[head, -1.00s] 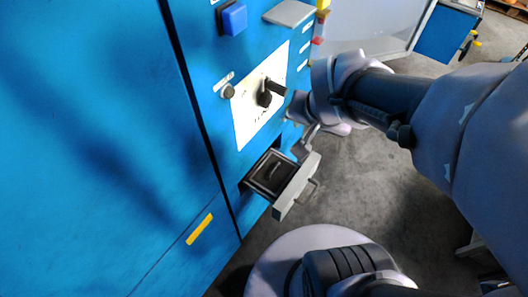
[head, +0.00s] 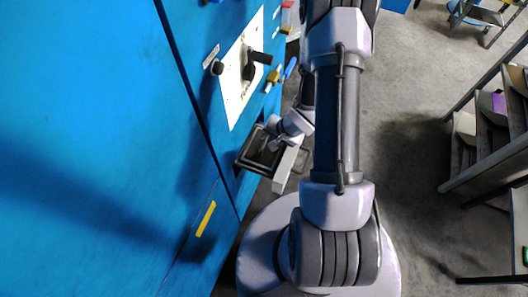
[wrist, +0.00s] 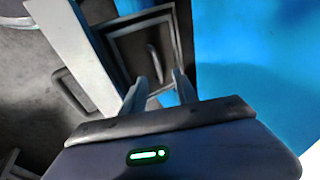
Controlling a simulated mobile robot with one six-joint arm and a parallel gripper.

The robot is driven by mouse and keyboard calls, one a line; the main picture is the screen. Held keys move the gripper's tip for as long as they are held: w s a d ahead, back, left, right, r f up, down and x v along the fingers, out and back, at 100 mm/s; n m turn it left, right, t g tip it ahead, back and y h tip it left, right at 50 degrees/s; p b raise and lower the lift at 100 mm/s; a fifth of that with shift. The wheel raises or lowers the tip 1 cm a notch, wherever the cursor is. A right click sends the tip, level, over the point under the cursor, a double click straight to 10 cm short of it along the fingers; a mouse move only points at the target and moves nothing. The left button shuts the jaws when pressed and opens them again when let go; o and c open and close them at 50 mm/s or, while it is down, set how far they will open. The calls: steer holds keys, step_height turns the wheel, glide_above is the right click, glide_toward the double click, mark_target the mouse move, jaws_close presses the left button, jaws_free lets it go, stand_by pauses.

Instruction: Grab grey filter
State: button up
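The grey filter (wrist: 140,44) is a dark square with a lighter frame and a raised bar handle (wrist: 155,62). It lies inside the pulled-out drawer, whose light grey front (wrist: 78,55) shows at left in the wrist view. The drawer front (head: 286,170) also shows in the head view, where my arm partly covers the drawer. My gripper (wrist: 160,88) is open and empty. Its two fingers point towards the filter, one on each side of the handle's line, and appear short of the handle. In the head view my gripper (head: 275,142) is over the drawer.
The blue machine cabinet (head: 120,130) fills the left of the head view. A white panel with a black knob (head: 249,70) is above the drawer. A drawer pull (wrist: 71,90) sticks out from the drawer front. Shelving (head: 490,150) stands at right, with open floor between.

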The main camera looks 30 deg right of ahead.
mark_target(265, 143)
steer(key=b+x, duration=0.1)
steer(key=x, duration=0.1)
steer(key=b+x, duration=0.2)
steer(key=x, duration=0.1)
steer(key=shift+s+f, duration=0.1)
steer(key=shift+f, duration=0.25)
steer(key=shift+r, duration=0.1)
steer(key=shift+c, duration=0.9)
jaws_close()
